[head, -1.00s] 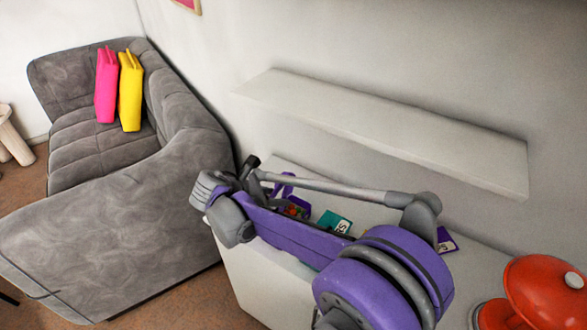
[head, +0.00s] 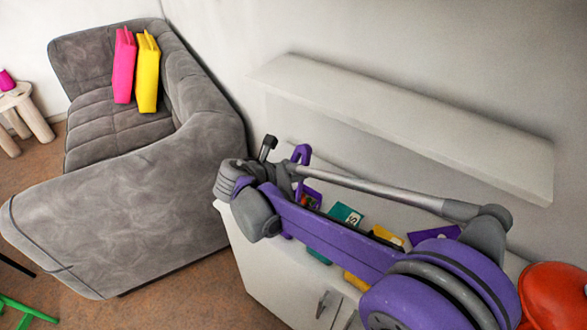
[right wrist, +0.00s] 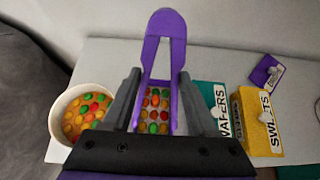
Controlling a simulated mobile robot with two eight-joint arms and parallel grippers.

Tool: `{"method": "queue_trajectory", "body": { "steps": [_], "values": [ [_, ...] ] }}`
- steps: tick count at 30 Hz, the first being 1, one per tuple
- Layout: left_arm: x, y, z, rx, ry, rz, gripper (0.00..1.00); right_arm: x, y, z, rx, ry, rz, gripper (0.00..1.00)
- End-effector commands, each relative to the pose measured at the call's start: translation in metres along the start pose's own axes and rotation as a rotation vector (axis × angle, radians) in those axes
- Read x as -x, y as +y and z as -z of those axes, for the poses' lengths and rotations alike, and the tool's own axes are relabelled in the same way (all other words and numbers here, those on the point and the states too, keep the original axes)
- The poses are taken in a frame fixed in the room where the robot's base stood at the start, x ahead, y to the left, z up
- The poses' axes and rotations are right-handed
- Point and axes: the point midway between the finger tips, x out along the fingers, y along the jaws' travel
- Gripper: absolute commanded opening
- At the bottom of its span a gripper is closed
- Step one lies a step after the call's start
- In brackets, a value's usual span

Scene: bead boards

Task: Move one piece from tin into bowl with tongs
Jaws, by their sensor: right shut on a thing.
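Purple tongs (right wrist: 165,25) are held in my right gripper (right wrist: 160,74), whose dark fingers are shut on them from both sides. The tongs also show beyond the gripper in the head view (head: 301,154). A white round bowl (right wrist: 52,122) holding many red, orange, yellow and green pieces stands left of the gripper. Rows of similar coloured pieces (right wrist: 154,114), seemingly in the tin, show between the tong arms; the tin's walls are mostly hidden. I cannot tell whether the tongs grip a piece. My left gripper is not in view.
A teal wafers box (right wrist: 207,96) and a yellow sweets box (right wrist: 261,121) stand right of the tin. A purple packet (right wrist: 267,73) lies farther right. A white shelf (head: 410,125) hangs above the cabinet. A red round object (head: 555,297) is at the right.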

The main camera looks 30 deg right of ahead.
Motion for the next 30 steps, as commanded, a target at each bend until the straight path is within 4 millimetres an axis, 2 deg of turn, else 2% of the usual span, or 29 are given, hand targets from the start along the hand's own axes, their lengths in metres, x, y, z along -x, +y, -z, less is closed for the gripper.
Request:
{"method": "queue_trajectory", "body": {
  "steps": [21, 30],
  "values": [
    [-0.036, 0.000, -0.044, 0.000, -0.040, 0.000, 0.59, -0.040, 0.000, 0.063, 0.002, 0.000, 0.001, 0.47],
    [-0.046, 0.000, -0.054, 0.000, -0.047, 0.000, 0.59, -0.048, 0.001, 0.075, 0.001, 0.000, 0.001, 0.47]
  ]
}}
